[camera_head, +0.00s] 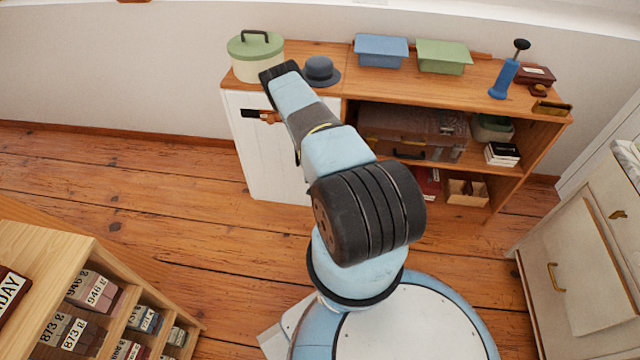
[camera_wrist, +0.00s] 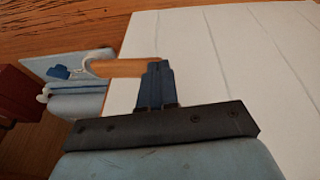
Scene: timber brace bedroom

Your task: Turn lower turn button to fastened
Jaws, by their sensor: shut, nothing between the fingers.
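The white plank door (camera_head: 262,165) fills the left front of the wooden cabinet. In the wrist view the door (camera_wrist: 240,60) lies behind my gripper (camera_wrist: 154,66). My gripper is shut and empty, its dark fingertips close to the door face. A tan wooden turn button (camera_wrist: 122,68) sticks out sideways to the left of the fingertips, at the door's edge. Its right end meets the fingers in the picture; I cannot tell whether they touch. A small brown piece and a dark bar (camera_head: 252,113) show beside the arm.
The cabinet top (camera_head: 390,80) holds a green-lidded pot (camera_head: 256,58), a grey hat (camera_head: 320,71), two lidded boxes and a blue pump (camera_head: 507,75). Open shelves are right of the door. A wooden rack (camera_head: 60,255) stands at lower left. The floor left of the cabinet is clear.

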